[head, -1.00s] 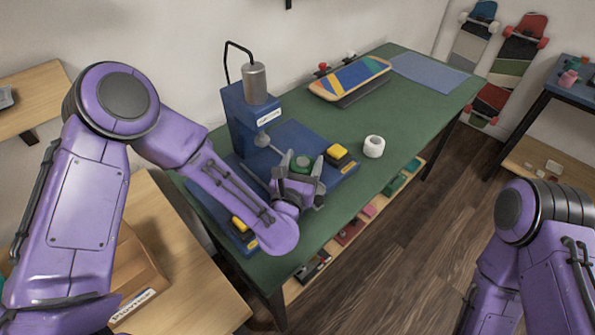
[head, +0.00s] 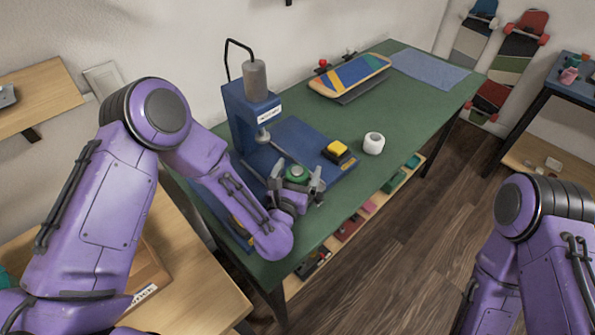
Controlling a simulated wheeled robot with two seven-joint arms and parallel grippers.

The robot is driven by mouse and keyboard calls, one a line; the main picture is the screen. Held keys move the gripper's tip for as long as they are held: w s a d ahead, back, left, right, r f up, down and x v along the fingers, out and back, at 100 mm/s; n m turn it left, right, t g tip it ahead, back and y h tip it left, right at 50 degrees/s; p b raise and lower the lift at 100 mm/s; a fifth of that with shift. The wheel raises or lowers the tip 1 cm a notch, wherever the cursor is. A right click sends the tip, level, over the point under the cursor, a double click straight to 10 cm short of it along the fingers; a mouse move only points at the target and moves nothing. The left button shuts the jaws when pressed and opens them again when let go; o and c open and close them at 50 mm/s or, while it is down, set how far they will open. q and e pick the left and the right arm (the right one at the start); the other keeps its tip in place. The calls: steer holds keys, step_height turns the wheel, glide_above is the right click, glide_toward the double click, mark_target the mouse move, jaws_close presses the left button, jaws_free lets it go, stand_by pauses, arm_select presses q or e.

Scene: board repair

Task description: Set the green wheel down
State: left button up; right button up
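The green wheel (head: 296,173) is between the fingers of my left gripper (head: 296,176), near the front edge of the blue press base and the green table top (head: 405,112). The fingers stand on either side of the wheel and appear shut on it. My gripper hides the wheel's underside, so I cannot tell whether it touches a surface. My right gripper is out of view; only part of that arm shows at the lower right.
A blue press (head: 246,115) stands behind the wheel, with a yellow button box (head: 337,151) on its base. A white wheel (head: 374,143) stands on the green table to the right. A striped skateboard deck (head: 350,75) is further back. Green table around the white wheel is clear.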

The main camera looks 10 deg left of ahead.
arm_select(q)
steer(key=shift+r+p, duration=0.35)
steer(key=shift+p, duration=0.05)
steer(key=s+b, duration=0.1)
steer(key=s, duration=0.3)
steer(key=s+b, duration=0.2)
steer(key=s, duration=0.1)
steer(key=s+b, duration=0.1)
steer(key=s, duration=0.3)
steer(key=shift+s+a+f, duration=0.25)
steer(key=shift+s+a, duration=0.1)
steer(key=shift+s+r, duration=0.1)
steer(key=shift+s, duration=0.05)
